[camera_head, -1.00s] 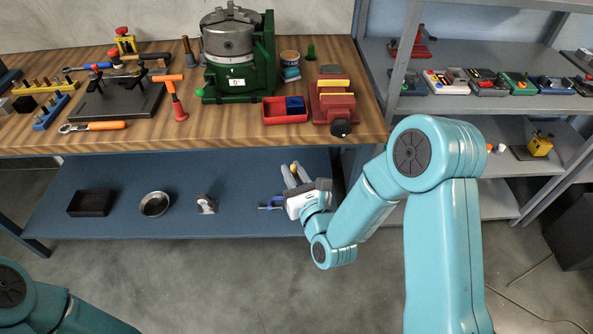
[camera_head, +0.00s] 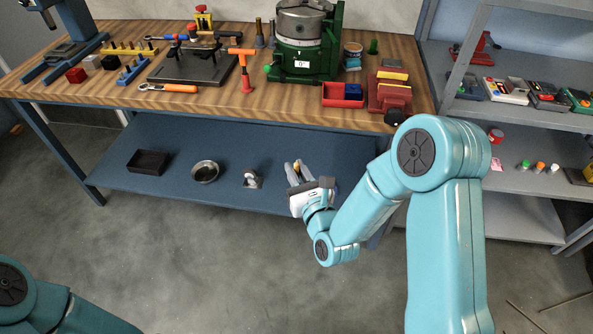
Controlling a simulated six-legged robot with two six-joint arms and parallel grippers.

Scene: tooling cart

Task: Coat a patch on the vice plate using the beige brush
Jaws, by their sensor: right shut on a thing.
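My right gripper (camera_head: 297,173) is over the blue lower shelf, below the bench's front edge. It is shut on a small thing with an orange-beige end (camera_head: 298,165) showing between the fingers. This may be the beige brush, but most of it is hidden. The red vice (camera_head: 388,98) stands at the right end of the wooden bench top, up and to the right of the gripper. A yellowish plate (camera_head: 392,76) shows at its top. My left gripper is out of view; only part of my left arm shows at lower left.
A red bin (camera_head: 338,100) and a green machine (camera_head: 305,55) stand left of the vice. The lower shelf (camera_head: 225,145) holds a black tray (camera_head: 148,162), a round bowl (camera_head: 205,171) and a small grey item (camera_head: 252,179). A grey rack (camera_head: 520,185) stands at right. Open floor lies in front.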

